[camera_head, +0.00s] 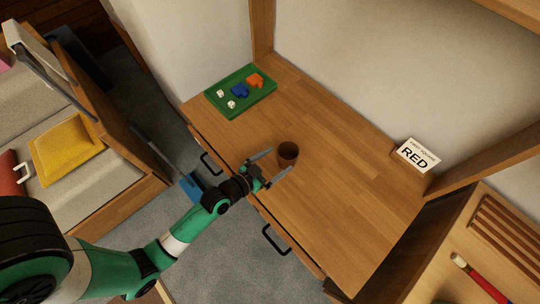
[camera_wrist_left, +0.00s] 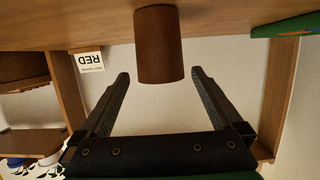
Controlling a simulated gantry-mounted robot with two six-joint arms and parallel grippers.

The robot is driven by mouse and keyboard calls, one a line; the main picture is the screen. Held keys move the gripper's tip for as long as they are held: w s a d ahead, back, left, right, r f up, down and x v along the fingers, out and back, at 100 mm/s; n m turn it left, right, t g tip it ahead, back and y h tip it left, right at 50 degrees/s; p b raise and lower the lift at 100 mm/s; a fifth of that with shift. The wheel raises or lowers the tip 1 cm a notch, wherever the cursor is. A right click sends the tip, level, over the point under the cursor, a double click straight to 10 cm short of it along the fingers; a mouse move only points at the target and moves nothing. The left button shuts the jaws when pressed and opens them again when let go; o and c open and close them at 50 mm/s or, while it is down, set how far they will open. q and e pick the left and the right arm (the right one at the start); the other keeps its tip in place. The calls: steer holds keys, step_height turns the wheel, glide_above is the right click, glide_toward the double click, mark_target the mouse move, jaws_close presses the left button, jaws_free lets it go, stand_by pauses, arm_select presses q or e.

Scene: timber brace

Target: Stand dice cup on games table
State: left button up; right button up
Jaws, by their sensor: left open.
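The dice cup (camera_head: 288,150) is a brown cylinder standing upright on the wooden games table (camera_head: 340,190), near its front edge, with its dark opening facing up. My left gripper (camera_head: 279,161) reaches over the front edge, open, with a fingertip to either side of the cup's near side. The left wrist view shows the picture upside down, with the cup (camera_wrist_left: 158,45) centred between the open fingers (camera_wrist_left: 159,73) and a gap on both sides. No contact shows. My right gripper is not in view.
A green tray (camera_head: 262,100) with white dice, a blue piece (camera_head: 239,91) and an orange piece (camera_head: 255,80) lies at the table's back left. A "RED" sign (camera_head: 418,155) stands at the back right. Black drawer handles (camera_head: 275,240) stick out in front. The table's right half is clear.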

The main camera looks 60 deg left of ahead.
arm_select(q)
steer(key=shift+v, duration=1.55)
steer(key=w+d+r+m+t+h, duration=0.15)
steer(key=w+r, duration=0.25)
steer(key=r, duration=0.8)
steer(key=w+d+r+t, duration=0.25)
steer(key=w+r, duration=0.25)
steer(key=r, duration=0.7)
steer(key=w+d+r+m+t+h, duration=0.1)
steer(key=w+r+t, duration=0.25)
steer(key=r, duration=0.75)
steer(key=s+d+r+t, duration=0.1)
steer(key=s+r, duration=0.2)
steer(key=r, duration=0.6)
steer(key=s+d+r+t+h, duration=0.1)
steer(key=s+d+r+t, duration=0.1)
steer(key=r, duration=0.7)
steer(key=s+d+r+t, duration=0.1)
steer(key=s+r+t, duration=0.1)
steer(key=s+r, duration=0.3)
step_height(320, 180, up, 4)
steer(key=shift+d+r, duration=0.15)
steer(key=shift+d, duration=0.15)
